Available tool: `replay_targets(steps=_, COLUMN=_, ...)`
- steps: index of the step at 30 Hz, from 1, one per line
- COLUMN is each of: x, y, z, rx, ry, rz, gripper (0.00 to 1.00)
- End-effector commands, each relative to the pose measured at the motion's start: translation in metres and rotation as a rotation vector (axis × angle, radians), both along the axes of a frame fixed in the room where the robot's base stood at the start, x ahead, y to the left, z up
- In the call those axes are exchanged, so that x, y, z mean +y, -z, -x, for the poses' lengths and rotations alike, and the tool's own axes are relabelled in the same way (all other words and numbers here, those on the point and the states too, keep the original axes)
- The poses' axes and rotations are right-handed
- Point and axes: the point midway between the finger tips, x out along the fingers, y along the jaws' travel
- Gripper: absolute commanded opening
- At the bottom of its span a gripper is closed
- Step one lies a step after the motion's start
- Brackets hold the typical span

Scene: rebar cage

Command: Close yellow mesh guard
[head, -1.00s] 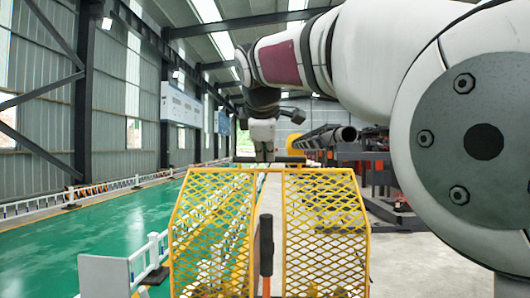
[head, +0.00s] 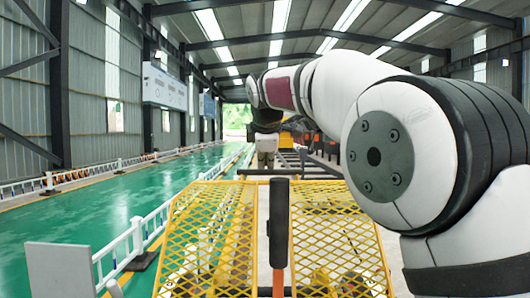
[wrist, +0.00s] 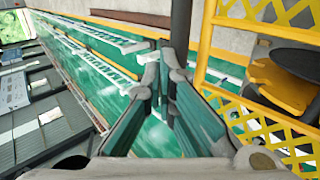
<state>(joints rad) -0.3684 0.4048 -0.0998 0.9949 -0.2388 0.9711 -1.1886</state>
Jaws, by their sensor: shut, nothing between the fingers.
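The yellow mesh guard has a left panel (head: 210,240) and a right panel (head: 335,240), side by side in front of me in the head view, with a gap between them. Both panels slope, their top edges farther from me. My gripper (head: 265,158) hangs beyond their top edge, small and partly dark in that view. In the wrist view my gripper (wrist: 162,68) has its fingertips together and nothing between them. Yellow frame and mesh (wrist: 205,45) of the guard show to the right of the fingers there. I cannot tell whether the fingers touch the guard.
An upright orange and black handle (head: 279,240) stands before the gap between the panels. White railings (head: 135,245) edge the green floor (head: 110,210) on the left. A dark rail (head: 290,172) and racks lie beyond the guard. My arm fills the right side.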

Motion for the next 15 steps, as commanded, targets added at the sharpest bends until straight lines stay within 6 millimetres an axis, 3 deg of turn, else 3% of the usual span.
replay_targets(steps=15, x=-0.001, y=0.068, z=-0.038, rx=0.136, ry=0.0, rz=-0.003, gripper=0.0)
